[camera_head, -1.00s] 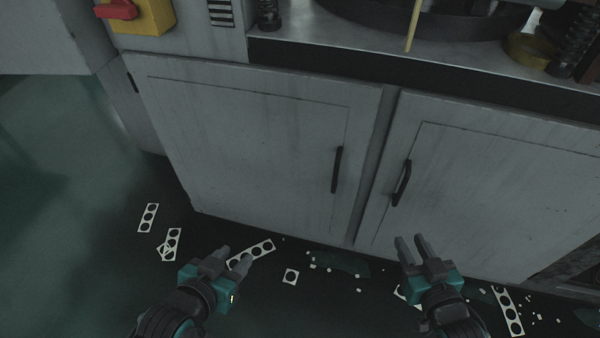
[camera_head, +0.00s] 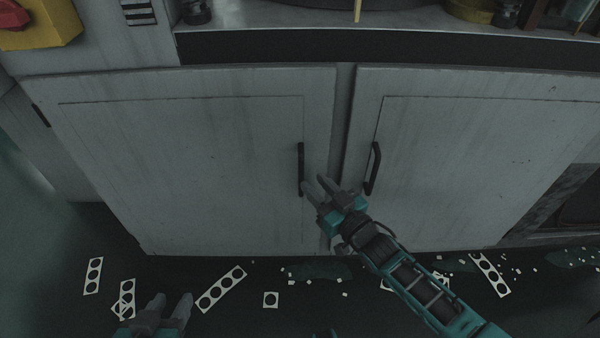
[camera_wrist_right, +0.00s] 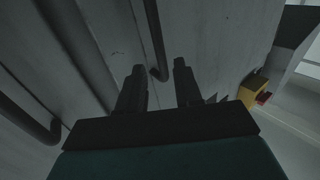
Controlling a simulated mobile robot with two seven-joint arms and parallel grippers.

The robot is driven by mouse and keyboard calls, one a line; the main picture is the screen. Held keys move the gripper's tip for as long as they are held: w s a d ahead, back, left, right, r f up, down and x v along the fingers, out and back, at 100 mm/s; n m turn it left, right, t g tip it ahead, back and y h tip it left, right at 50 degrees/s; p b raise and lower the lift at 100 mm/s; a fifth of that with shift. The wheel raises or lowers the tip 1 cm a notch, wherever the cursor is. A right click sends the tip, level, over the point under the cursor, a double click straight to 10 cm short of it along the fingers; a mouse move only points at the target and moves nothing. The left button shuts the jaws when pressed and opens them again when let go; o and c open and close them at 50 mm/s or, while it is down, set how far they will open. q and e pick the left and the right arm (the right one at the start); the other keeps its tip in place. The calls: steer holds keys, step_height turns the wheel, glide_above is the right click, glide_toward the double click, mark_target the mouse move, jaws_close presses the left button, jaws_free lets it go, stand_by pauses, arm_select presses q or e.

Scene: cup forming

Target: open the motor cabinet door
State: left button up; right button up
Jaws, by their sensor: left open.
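The cabinet has two grey doors, both closed. The left door (camera_head: 190,160) has a dark vertical bar handle (camera_head: 301,160) near its right edge. The right door (camera_head: 470,160) has a similar handle (camera_head: 373,168) near its left edge. My right gripper (camera_head: 315,184) is open at the lower end of the left door's handle. In the right wrist view the handle (camera_wrist_right: 155,42) lies ahead, in line with the gap between the open fingers (camera_wrist_right: 158,85); contact cannot be told. My left gripper (camera_head: 170,303) is open and empty, low at the bottom left, away from the doors.
Punched strips (camera_head: 220,288) and small scraps lie on the dark floor before the cabinet. A yellow box with a red switch (camera_head: 38,22) is at the upper left. A metal worktop (camera_head: 300,20) runs above the doors.

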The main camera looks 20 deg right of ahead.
mark_target(303, 172)
steer(key=b+x, duration=0.1)
steer(key=x, duration=0.5)
steer(key=shift+w, duration=0.15)
jaws_close()
stand_by(0.4)
